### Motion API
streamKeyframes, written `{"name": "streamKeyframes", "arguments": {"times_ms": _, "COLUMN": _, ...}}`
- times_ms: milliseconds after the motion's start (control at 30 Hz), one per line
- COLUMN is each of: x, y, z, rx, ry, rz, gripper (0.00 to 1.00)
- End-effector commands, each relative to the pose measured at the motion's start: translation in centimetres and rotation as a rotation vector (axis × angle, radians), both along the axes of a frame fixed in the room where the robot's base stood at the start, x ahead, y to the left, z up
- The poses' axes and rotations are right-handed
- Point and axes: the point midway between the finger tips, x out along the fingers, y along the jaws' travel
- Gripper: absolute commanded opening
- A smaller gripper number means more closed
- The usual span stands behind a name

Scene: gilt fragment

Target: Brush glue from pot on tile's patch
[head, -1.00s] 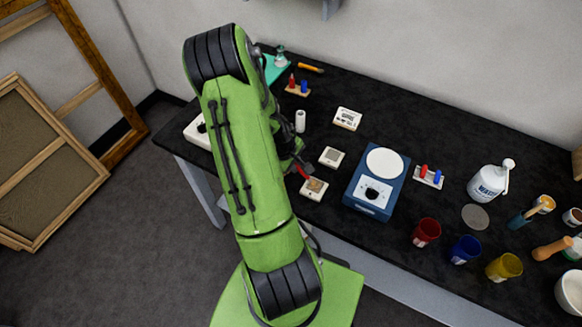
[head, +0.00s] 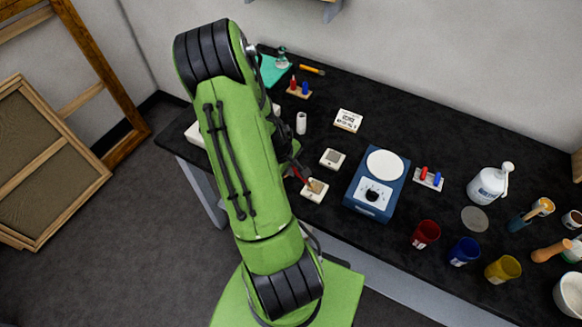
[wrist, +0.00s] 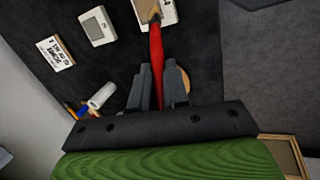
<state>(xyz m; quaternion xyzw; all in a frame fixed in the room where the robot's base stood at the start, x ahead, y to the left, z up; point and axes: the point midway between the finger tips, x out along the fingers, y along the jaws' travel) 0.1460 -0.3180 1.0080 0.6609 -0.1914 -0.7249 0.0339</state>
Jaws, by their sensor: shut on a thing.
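My gripper (wrist: 161,72) is shut on the red handle of a brush (wrist: 156,50), which points away from the jaws. The brush also shows in the head view (head: 300,175), beside my arm. Its bristle end is over the pale square tile (head: 312,194) near the table's front edge, and it covers part of the tan patch. I cannot tell whether the bristles touch. The tile is cut off at the top of the wrist view (wrist: 170,17). A tan round thing (wrist: 186,82) is partly hidden behind a finger; I cannot tell whether it is the glue pot.
A second tile with a grey square (head: 332,158) lies just behind. A blue device with a white disc (head: 375,186) stands to the right. A white cylinder (head: 301,123) and a lettered card (head: 348,120) are farther back. Coloured cups (head: 425,233) stand at the front right.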

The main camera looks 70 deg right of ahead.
Motion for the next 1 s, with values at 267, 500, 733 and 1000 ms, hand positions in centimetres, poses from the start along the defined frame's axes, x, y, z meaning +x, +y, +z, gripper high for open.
{"name": "streamKeyframes", "arguments": {"times_ms": 267, "x": 0.0, "y": 0.0, "z": 3.8, "rx": -0.001, "ry": 0.0, "rz": 0.0, "gripper": 0.0}}
{"name": "streamKeyframes", "arguments": {"times_ms": 500, "x": 0.0, "y": 0.0, "z": 3.7, "rx": -0.001, "ry": 0.001, "rz": 0.001, "gripper": 0.0}}
{"name": "streamKeyframes", "arguments": {"times_ms": 733, "x": 0.0, "y": -0.1, "z": 5.4, "rx": -0.002, "ry": 0.0, "rz": 0.0, "gripper": 0.0}}
{"name": "streamKeyframes", "arguments": {"times_ms": 1000, "x": 0.0, "y": 0.0, "z": 6.8, "rx": -0.001, "ry": 0.001, "rz": 0.001, "gripper": 0.0}}
